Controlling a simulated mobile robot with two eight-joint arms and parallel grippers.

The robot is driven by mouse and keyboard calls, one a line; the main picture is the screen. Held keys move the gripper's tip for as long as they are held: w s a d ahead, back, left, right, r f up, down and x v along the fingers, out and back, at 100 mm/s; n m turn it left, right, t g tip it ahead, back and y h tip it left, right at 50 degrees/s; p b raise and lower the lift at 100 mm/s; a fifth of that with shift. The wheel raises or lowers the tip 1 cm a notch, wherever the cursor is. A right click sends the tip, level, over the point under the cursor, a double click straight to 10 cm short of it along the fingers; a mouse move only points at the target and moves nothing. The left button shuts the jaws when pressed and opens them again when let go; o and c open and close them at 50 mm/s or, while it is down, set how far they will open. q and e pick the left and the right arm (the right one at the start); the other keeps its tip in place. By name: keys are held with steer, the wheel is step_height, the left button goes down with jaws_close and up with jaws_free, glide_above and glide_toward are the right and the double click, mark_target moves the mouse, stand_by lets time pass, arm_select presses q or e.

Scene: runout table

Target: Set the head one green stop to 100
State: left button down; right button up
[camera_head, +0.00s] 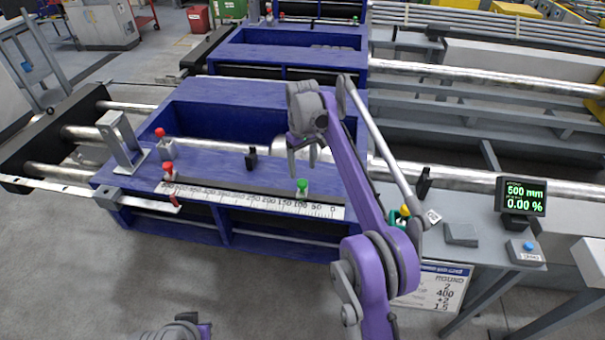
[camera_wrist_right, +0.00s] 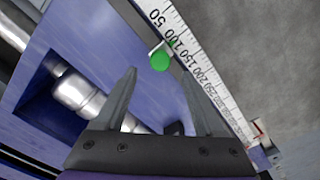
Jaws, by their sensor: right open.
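The green stop (camera_head: 302,186) stands on the blue head's front edge by the white scale (camera_head: 250,197), close to the 100 mark. In the right wrist view the green stop (camera_wrist_right: 160,61) shows as a round knob with a thin metal piece beside it, near the 100 and 150 labels; its exact reading is unclear. My right gripper (camera_head: 302,160) is open and empty, pointing down above and behind the stop. In the right wrist view the knob appears just beyond and between the fingertips (camera_wrist_right: 158,74). Of my left arm, only a link shows at the bottom edge.
Red stops (camera_head: 168,168) (camera_head: 160,133) stand at the left, and a black clamp (camera_head: 251,158) behind the scale. A display (camera_head: 521,196) reads 500 mm and 0.00 %. A yellow-and-green knob (camera_head: 404,212) stands on the right-hand bench. Floor in front is clear.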

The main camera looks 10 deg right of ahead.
mark_target(303, 182)
step_height(303, 182, up, 5)
steer(key=shift+r+p, duration=0.1)
steer(key=shift+p, duration=0.65)
steer(key=s+d+r+m+t, duration=0.1)
steer(key=s+d+r+m, duration=0.15)
steer(key=s, duration=0.55)
steer(key=s+d+r+m+t, duration=0.15)
steer(key=s+d, duration=0.25)
steer(key=s, duration=0.4)
steer(key=s+d+f+t, duration=0.1)
steer(key=s+f, duration=0.3)
steer(key=s, duration=0.3)
steer(key=s+d+f+m+t, duration=0.1)
steer(key=s+f, duration=0.3)
steer(key=s, duration=0.3)
steer(key=s+d+f+t, duration=0.1)
steer(key=s+f, duration=0.3)
steer(key=s, duration=0.4)
steer(key=shift+d+f+m+p, duration=0.25)
steer(key=shift+d+m+p, duration=0.15)
steer(key=shift+d, duration=0.1)
